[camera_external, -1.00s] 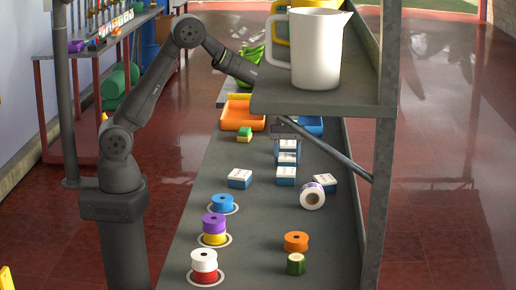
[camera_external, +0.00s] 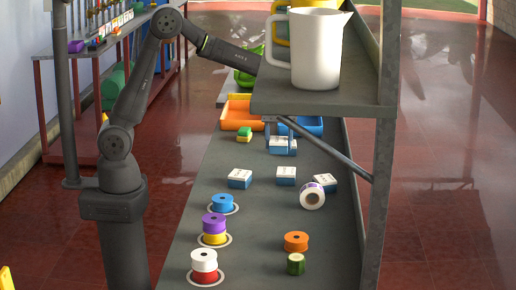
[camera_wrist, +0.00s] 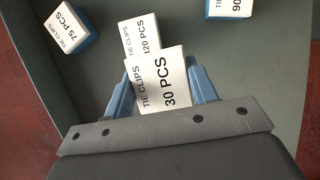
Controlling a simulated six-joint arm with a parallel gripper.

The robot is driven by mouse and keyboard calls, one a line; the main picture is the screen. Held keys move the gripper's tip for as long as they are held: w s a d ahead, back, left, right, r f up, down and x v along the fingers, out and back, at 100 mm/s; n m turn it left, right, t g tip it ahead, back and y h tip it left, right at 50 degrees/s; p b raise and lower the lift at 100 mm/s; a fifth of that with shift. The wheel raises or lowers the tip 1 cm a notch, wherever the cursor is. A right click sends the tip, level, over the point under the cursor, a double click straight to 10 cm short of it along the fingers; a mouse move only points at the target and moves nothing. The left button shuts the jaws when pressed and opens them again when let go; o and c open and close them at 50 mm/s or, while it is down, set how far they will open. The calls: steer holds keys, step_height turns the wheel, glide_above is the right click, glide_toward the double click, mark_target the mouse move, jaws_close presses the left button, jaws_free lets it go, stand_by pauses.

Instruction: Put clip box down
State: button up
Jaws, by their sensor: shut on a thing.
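The clip box that I hold is white and blue and reads "TIE CLIPS 30 PCS" in the wrist view (camera_wrist: 162,82). It also shows in the external view (camera_external: 283,146), below the shelf's front edge. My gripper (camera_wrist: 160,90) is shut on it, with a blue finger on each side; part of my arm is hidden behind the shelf. A "120 PCS" clip box (camera_wrist: 141,36) lies just beyond it and is partly covered by it. A "75 PCS" box (camera_wrist: 68,30) is at the left and a "90" box (camera_wrist: 229,8) at the top right. I cannot tell whether the held box touches the bench.
A shelf (camera_external: 330,102) with a white pitcher (camera_external: 317,50) overhangs the bench, with a diagonal brace (camera_external: 330,152) below. An orange bin (camera_external: 237,122) and a blue bin (camera_external: 312,126) stand behind. Clip boxes (camera_external: 240,178), a white roll (camera_external: 312,196) and stacked spools (camera_external: 214,222) are nearer.

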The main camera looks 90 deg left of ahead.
steer(key=s+d+r, duration=0.2)
steer(key=d+r, duration=0.1)
steer(key=d, duration=0.1)
steer(key=w+a+n+t+y, duration=0.25)
steer(key=a+n, duration=0.65)
steer(key=a, duration=0.7)
steer(key=w+a+n+t+y, duration=0.2)
steer(key=w+a+n, duration=0.2)
steer(key=a+n, duration=0.85)
steer(key=a+f+m, duration=0.1)
steer(key=a+f, duration=0.1)
steer(key=a, duration=0.3)
steer(key=a+f+m, duration=0.1)
steer(key=a+f, duration=0.1)
steer(key=a, duration=0.2)
steer(key=s+a+f+m, duration=0.1)
steer(key=a+f, duration=0.1)
steer(key=a, duration=0.3)
steer(key=shift+a+f+m, duration=0.1)
steer(key=shift+a+m, duration=0.15)
steer(key=shift+a, duration=0.1)
steer(key=shift+a+f, duration=0.25)
steer(key=shift+f, duration=1.85)
steer(key=shift+f, duration=0.1)
steer(key=o, duration=1)
steer(key=shift+f, duration=0.1)
steer(key=shift+c, duration=0.2)
